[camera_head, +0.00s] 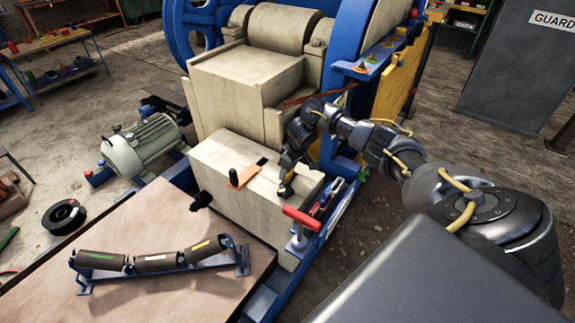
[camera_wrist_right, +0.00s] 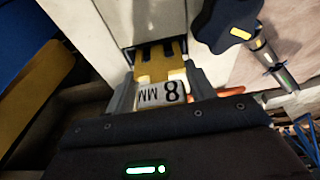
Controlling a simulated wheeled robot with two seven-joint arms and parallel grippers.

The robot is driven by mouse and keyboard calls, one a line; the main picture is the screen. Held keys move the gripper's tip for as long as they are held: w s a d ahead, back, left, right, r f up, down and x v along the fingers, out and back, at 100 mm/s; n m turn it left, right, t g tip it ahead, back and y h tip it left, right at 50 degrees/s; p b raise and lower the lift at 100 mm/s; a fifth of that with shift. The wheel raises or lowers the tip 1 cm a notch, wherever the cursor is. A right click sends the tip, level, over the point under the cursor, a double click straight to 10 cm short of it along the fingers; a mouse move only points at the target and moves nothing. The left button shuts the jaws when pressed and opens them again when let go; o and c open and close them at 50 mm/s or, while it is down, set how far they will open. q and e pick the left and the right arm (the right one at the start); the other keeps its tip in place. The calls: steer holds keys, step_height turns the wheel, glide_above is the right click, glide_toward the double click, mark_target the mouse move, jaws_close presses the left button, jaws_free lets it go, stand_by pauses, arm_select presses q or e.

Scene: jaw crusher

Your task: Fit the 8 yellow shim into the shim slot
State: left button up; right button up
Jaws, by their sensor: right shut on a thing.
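My right gripper (camera_wrist_right: 160,93) is shut on the yellow shim (camera_wrist_right: 157,68), whose white label reads "8 MM". The shim's forked end points away from the gripper, at a dark slot-like recess (camera_wrist_right: 152,45) in the pale metal. The prongs overlap the recess mouth in the right wrist view; I cannot tell whether they are inside it. My left gripper is not in view.
A black knob (camera_wrist_right: 228,22) is close beside the recess. An orange piece (camera_head: 243,176) lies on the cream block (camera_head: 225,208). A red-handled tool (camera_head: 301,218) stands near the gripper. A roller set (camera_head: 160,262) lies on the wooden table (camera_head: 120,305). A blue frame borders the right side.

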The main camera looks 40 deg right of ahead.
mark_target(289, 175)
steer(key=shift+s+d+f+b, duration=0.1)
steer(key=shift+f+b, duration=0.6)
steer(key=shift+f, duration=0.8)
steer(key=o, duration=1.2)
steer(key=shift+r, duration=0.15)
steer(key=shift+o, duration=0.3)
steer(key=shift+r+p, duration=0.4)
steer(key=shift+p, duration=0.4)
steer(key=p+v, duration=0.7)
steer(key=p, duration=0.1)
